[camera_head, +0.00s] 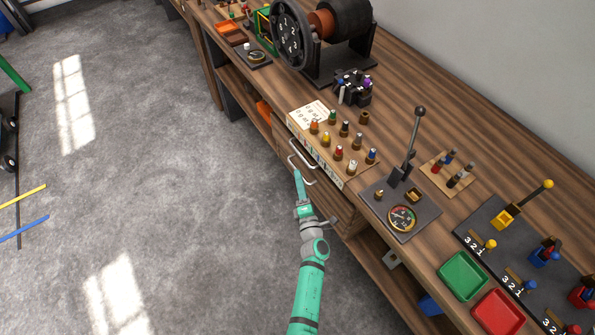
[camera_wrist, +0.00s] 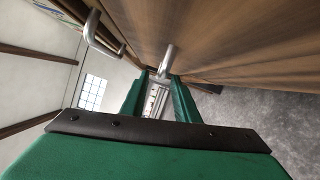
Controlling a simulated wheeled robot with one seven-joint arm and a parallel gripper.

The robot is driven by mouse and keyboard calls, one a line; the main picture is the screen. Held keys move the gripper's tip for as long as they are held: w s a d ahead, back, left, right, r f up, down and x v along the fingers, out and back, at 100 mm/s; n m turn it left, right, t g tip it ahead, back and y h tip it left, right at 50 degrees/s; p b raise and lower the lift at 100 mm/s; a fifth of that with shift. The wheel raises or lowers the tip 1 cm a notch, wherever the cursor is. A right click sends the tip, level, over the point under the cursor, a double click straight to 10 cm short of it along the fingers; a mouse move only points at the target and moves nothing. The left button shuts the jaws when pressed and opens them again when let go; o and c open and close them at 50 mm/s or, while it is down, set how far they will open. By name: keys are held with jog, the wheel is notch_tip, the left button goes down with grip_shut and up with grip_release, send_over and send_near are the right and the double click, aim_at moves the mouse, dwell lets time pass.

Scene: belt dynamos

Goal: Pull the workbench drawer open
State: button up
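The wooden workbench (camera_head: 432,143) runs diagonally through the head view. On its front are two silver bar handles, an upper one (camera_head: 300,158) and a lower one near my gripper. My gripper (camera_head: 297,175) is at the lower handle. In the wrist view, its two green fingers stand apart, and the lower handle (camera_wrist: 166,62) shows at and between the fingertips. A gap seems to show beside the bar; contact cannot be told. The upper handle (camera_wrist: 92,32) is at upper left there. The drawer front looks closed; its edges are hard to make out.
The bench top carries a peg board (camera_head: 325,143), a lever with a gauge (camera_head: 403,217), a dynamo (camera_head: 340,20), a green tray (camera_head: 463,275) and a red tray (camera_head: 498,312). Coloured rods (camera_head: 22,230) lie far left.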

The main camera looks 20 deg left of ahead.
jog(key=shift+x, duration=2.05)
jog(key=shift+d, duration=0.1)
grip_shut()
